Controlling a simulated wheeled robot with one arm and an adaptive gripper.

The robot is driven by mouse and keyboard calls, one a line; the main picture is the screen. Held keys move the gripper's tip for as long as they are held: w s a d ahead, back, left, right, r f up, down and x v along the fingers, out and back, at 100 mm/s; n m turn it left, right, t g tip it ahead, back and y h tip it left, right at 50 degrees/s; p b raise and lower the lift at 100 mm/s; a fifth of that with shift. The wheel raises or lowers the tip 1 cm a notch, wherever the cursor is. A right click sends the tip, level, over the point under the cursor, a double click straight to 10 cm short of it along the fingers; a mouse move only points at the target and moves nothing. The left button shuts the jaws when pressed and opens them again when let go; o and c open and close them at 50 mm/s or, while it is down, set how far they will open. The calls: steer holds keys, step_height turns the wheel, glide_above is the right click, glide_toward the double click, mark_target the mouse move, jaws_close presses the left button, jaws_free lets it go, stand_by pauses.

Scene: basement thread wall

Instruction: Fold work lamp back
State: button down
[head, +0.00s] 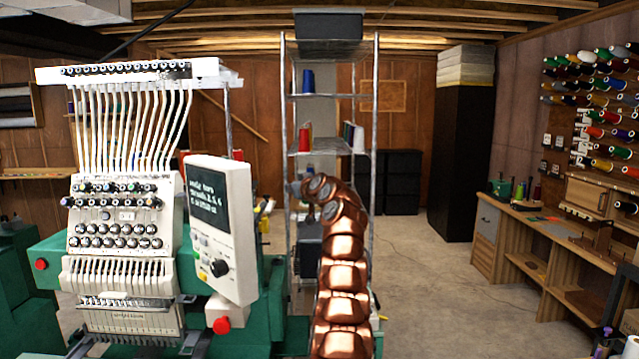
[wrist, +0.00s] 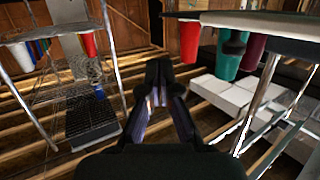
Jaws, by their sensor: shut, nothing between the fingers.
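I cannot make out a work lamp in either view. A thin dark rod (head: 150,28) slants across the upper left of the head view, and I cannot tell what it belongs to. My copper arm rises in the middle of the head view and bends left at its top; the fingers cannot be made out there. In the wrist view my gripper (wrist: 158,72) is shut and empty, its dark fingers pointing toward the ceiling beams. The wrist picture appears upside down.
A white and green embroidery machine (head: 125,225) with a control panel (head: 222,230) stands just left of my arm. A metal shelf (head: 330,97) with spools stands behind it. A wooden workbench (head: 545,235) lines the right wall. The concrete floor (head: 440,290) between is open.

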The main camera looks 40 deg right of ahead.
steer(key=s+d+r+p, duration=0.1)
steer(key=s+d+p, duration=0.2)
steer(key=d, duration=0.4)
steer(key=shift+s+r, duration=0.25)
steer(key=shift+s, duration=0.4)
steer(key=shift+d, duration=0.1)
